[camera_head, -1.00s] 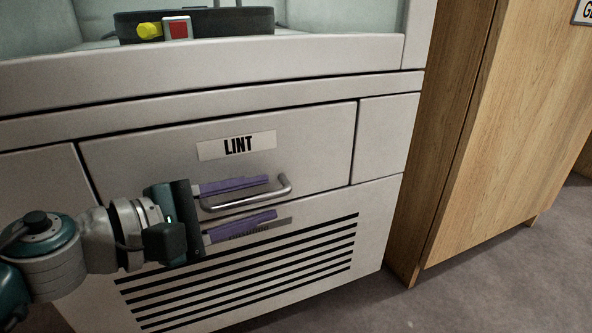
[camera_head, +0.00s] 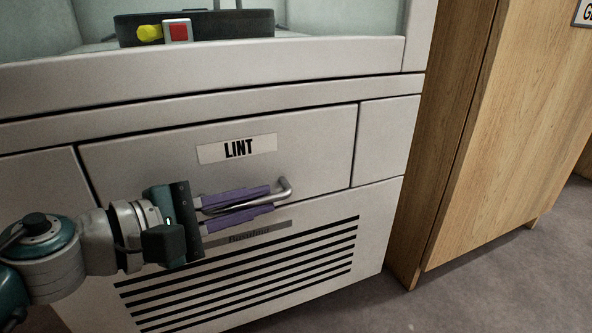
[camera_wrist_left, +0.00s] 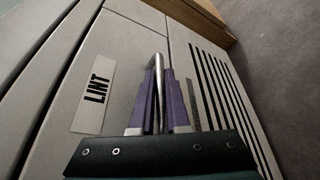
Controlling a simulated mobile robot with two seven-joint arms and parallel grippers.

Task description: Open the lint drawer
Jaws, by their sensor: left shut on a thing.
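The lint drawer (camera_head: 318,143) is a pale grey panel with a LINT label (camera_head: 237,148), and it sits flush in the front of the cabinet. Its curved metal handle (camera_head: 285,187) runs across the panel below the label. My left gripper (camera_head: 238,205) comes in from the left, with its purple fingers shut on the handle, one above and one below. In the left wrist view the handle (camera_wrist_left: 158,62) shows between the two purple fingers, and the LINT label (camera_wrist_left: 95,92) is to the left. My right gripper is not in view.
A slotted vent (camera_head: 250,270) lies below the drawer. A dark tray (camera_head: 225,24) with a red and a yellow item stands on the ledge above. A wooden cabinet (camera_head: 480,140) stands to the right. Grey floor (camera_head: 500,285) is clear in front of it.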

